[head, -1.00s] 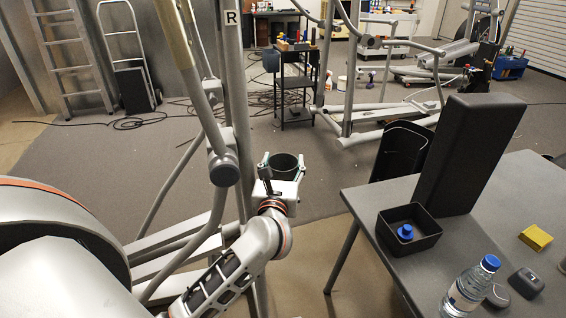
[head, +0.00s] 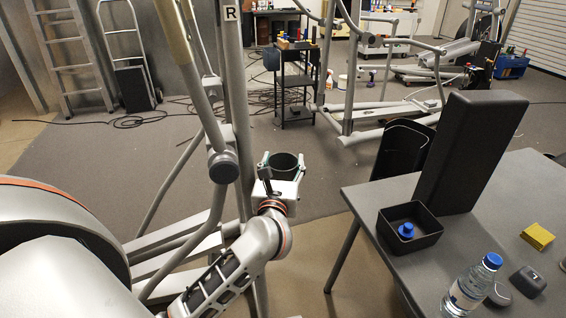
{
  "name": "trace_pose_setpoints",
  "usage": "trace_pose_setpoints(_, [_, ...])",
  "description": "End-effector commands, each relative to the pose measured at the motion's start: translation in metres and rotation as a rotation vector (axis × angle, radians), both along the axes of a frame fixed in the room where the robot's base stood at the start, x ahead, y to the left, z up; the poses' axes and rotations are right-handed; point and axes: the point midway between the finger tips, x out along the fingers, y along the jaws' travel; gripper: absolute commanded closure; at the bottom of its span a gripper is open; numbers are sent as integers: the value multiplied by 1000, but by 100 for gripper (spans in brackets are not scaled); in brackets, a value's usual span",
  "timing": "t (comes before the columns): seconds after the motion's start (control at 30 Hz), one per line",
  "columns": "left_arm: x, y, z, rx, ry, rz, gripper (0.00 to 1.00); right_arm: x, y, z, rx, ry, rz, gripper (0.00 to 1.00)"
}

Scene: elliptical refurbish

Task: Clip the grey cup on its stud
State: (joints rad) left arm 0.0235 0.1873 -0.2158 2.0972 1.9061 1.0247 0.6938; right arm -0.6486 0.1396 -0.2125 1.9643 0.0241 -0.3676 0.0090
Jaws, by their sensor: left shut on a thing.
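The grey cup (head: 285,163) is a dark open-topped cylinder, upright near the middle of the head view. My left gripper (head: 282,177) is shut on it, with a finger on each side of its wall. The gripper and cup are just right of the upright post of the elliptical machine (head: 238,110). The stud cannot be made out, and the cup's lower part is hidden by my gripper and wrist. I cannot tell whether the cup touches the post. My right gripper is not in view.
A dark table (head: 370,195) at right holds a black bin (head: 425,243) with a blue-topped item, a tall black block (head: 470,150), a water bottle (head: 470,285) and a yellow pad (head: 537,236). Machine tubes stand close left of my gripper. Open floor lies behind.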

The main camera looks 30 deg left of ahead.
Motion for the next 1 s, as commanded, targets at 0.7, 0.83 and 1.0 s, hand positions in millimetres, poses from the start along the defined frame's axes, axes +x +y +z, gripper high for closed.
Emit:
trace_pose_setpoints(0.7, [-10, -6, -4, -2, 7, -1, 26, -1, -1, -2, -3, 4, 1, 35])
trace_pose_setpoints(0.83, [-30, -16, -4, -4, 8, -1, 26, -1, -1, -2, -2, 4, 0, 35])
trace_pose_setpoints(1.0, [-62, -32, -4, -4, 8, -1, 26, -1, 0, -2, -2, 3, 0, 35])
